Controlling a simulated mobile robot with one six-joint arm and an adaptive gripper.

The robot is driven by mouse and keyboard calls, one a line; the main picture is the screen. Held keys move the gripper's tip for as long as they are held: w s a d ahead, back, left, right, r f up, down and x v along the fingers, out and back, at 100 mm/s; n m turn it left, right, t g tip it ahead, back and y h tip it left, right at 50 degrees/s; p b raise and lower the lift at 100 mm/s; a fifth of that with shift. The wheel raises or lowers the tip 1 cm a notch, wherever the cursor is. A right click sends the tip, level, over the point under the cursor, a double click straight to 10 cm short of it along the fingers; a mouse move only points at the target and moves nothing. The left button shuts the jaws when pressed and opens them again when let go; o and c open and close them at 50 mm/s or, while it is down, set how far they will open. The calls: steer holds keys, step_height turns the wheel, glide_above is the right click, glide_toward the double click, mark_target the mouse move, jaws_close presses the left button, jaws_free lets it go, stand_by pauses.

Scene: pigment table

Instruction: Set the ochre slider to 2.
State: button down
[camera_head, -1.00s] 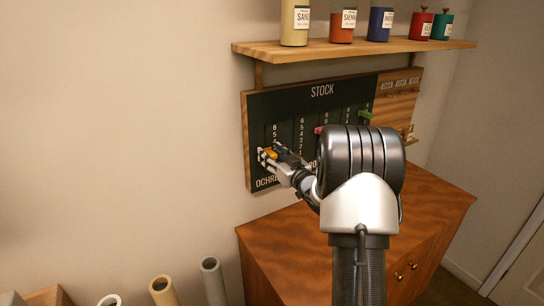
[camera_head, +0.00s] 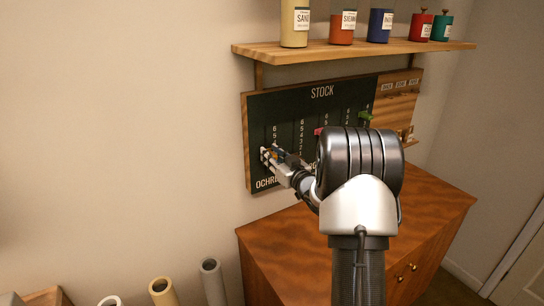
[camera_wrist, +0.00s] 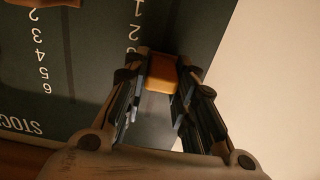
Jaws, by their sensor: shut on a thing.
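The dark STOCK board (camera_head: 290,108) hangs on the wall, with number columns and the OCHRE label at its lower left. My gripper (camera_head: 267,154) is at the ochre column, above that label, and covers its lower numbers. In the wrist view the ochre slider (camera_wrist: 162,75), an orange-yellow block, sits between the fingertips of my gripper (camera_wrist: 161,84), which is shut on it. The wrist view shows the board upside down. Numbers 2 and 3 show beside the slider's column; the fingers hide others, so I cannot tell its exact setting.
A pink slider (camera_head: 318,131) and a green slider (camera_head: 365,115) sit on other columns to the right. A wooden shelf (camera_head: 350,50) with several pigment jars is above the board. A wooden cabinet (camera_head: 275,235) stands below. The wall left of the board is clear.

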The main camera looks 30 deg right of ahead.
stand_by(0.3)
step_height(320, 180, down, 3)
steer(key=shift+r+b, duration=0.2)
steer(key=shift+b, duration=0.75)
steer(key=c, duration=1.3)
jaws_free()
steer(key=s, duration=1.2)
steer(key=shift+a, duration=0.35)
